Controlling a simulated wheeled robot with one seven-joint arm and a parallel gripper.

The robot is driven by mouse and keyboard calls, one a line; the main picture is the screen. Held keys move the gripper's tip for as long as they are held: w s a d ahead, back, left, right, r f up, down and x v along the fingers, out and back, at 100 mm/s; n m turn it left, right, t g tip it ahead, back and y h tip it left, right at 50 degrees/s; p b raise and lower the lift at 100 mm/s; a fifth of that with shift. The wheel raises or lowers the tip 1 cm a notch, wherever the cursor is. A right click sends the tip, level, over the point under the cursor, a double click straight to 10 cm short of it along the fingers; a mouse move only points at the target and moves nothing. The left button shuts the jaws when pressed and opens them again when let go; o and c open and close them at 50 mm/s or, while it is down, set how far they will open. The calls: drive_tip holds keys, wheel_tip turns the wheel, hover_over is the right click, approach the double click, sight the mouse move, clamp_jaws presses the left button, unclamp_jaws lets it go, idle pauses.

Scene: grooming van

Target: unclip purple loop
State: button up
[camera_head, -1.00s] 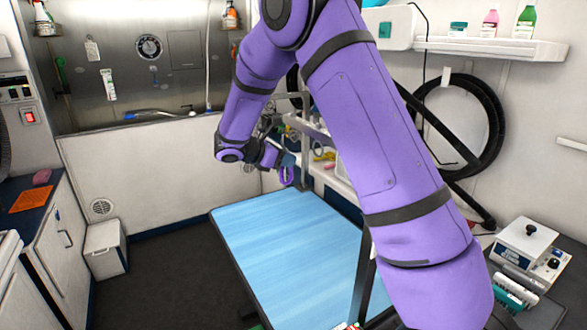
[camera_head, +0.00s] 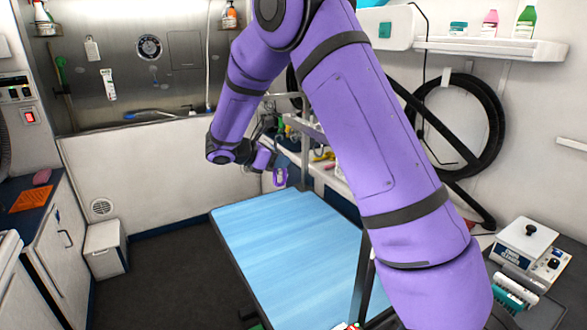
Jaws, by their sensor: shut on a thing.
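The purple loop (camera_head: 280,177) shows as a small purple ring at the end of my gripper (camera_head: 277,163). My gripper is shut on it, above the far end of the blue grooming table (camera_head: 290,250). The loop hangs clear of the table top. The grooming arm, a grey metal post and bar (camera_head: 305,150), stands just to the right of my gripper. The fingertips are small and dark here, and I cannot tell whether the loop's clip still touches the bar.
A counter with several small coloured items (camera_head: 325,158) lies behind the post. A white bin (camera_head: 105,248) stands on the floor at left. A shelf with bottles (camera_head: 490,47) and a coiled black hose (camera_head: 460,125) are on the right wall. The table top is clear.

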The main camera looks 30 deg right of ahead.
drive_tip(key=shift+f+v, duration=0.15)
drive_tip(key=shift+v, duration=0.85)
drive_tip(key=shift+f+v, duration=0.15)
drive_tip(key=shift+v, duration=0.85)
drive_tip(key=shift+a, duration=0.1)
